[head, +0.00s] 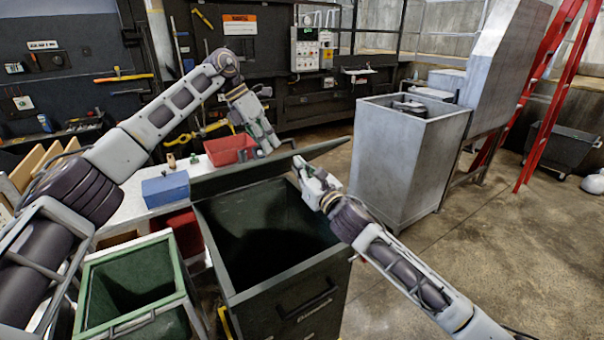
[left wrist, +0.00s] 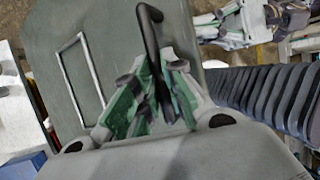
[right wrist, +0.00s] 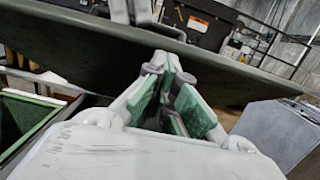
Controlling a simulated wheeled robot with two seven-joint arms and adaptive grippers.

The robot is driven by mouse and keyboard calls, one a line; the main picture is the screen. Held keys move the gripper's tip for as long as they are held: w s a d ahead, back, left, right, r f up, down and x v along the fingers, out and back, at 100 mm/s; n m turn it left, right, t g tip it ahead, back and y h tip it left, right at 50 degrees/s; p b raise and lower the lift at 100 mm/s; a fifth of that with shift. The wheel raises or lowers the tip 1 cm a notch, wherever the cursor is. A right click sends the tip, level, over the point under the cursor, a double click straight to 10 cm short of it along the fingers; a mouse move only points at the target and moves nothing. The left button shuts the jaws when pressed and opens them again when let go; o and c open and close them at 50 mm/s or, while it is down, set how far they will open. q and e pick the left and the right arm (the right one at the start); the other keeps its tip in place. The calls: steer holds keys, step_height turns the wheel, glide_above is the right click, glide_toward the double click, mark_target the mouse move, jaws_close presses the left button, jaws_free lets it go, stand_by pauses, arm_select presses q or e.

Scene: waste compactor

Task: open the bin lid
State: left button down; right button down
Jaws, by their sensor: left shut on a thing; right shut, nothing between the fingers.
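The dark green bin (head: 278,312) stands open in front of me, its dark inside visible. Its lid (head: 222,183) is raised and tilted along the far side, seen nearly edge-on. In the left wrist view the lid's broad face (left wrist: 115,40) carries a black bar handle (left wrist: 149,22). My left gripper (head: 268,147) is shut on this handle; its fingers (left wrist: 155,80) close around the bar. My right gripper (head: 300,166) is shut and empty above the bin's right rear. In the right wrist view its fingers (right wrist: 162,65) point toward the lid (right wrist: 90,42); contact cannot be told.
A smaller green open bin (head: 135,318) stands at left. A workbench behind holds a blue box (head: 166,189) and a red tray (head: 231,149). A tall grey metal container (head: 400,150) stands right, with a red ladder (head: 545,100) beyond.

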arm_select(q)
steer(key=shift+s+d+f, duration=0.3)
steer(key=shift+d+f, duration=0.2)
steer(key=shift+f, duration=0.05)
steer(key=c, duration=1.6)
jaws_free()
steer(key=shift+c, duration=0.2)
steer(key=shift+o, duration=0.8)
steer(key=shift+a+r, duration=0.1)
steer(key=shift+w+r, duration=0.1)
steer(key=shift+r, duration=0.05)
steer(key=shift+v, duration=0.8)
steer(key=v, duration=1)
steer(key=shift+w+a, duration=0.15)
